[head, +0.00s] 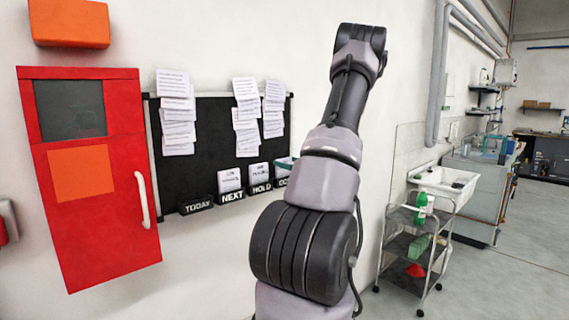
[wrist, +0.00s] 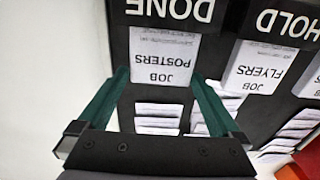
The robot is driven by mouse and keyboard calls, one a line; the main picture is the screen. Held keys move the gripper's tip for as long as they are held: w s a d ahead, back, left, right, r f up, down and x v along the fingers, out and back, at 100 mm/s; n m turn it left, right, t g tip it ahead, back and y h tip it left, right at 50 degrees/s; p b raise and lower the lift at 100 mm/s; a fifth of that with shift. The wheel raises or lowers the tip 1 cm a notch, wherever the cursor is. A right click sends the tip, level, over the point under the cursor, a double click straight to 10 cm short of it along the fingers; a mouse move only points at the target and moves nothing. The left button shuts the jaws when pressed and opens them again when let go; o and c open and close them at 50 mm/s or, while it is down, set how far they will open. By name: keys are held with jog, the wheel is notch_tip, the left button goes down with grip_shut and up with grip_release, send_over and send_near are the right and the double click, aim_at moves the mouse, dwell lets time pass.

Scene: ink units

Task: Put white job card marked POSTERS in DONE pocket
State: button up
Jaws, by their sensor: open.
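The white card marked JOB POSTERS (wrist: 162,62) is seen upside down in the wrist view. One end of it is hidden behind the front of the black DONE pocket (wrist: 165,12), so it stands in that pocket. My gripper (wrist: 161,76) is open, with its two green fingers apart, one on each side of the card's free end. I cannot tell whether a finger touches the card. In the head view my arm covers most of the DONE pocket (head: 283,183), and a teal bit of my gripper shows just above it.
The HOLD pocket (wrist: 288,24) beside it holds a JOB FLYERS card (wrist: 254,68). A NEXT pocket (head: 232,197) with a card and a TODAY pocket (head: 198,205) stand further left. Paper sheets hang on the black board (head: 206,150). A red cabinet (head: 120,215) and a trolley (head: 405,247) flank the board.

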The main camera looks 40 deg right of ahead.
jog(key=s, duration=0.9)
jog(key=w+a+r+m+g+h, duration=0.1)
jog(key=w+a+r+g+h, duration=0.25)
jog(key=w+r, duration=0.35)
jog(key=s+a+r+m+g+h, duration=0.2)
jog(key=a+r+m+g+h, duration=0.1)
jog(key=a+r, duration=0.5)
jog(key=s+a+g+y, duration=0.2)
jog(key=s+a+y, duration=0.1)
jog(key=s+a, duration=0.7)
jog(key=s+a+r+m+g+y, duration=0.1)
jog(key=s+a+y, duration=0.3)
jog(key=s+a, duration=0.7)
jog(key=a+g, duration=0.1)
jog(key=a, duration=0.6)
jog(key=shift+s+a, duration=0.15)
jog(key=shift+a, duration=0.15)
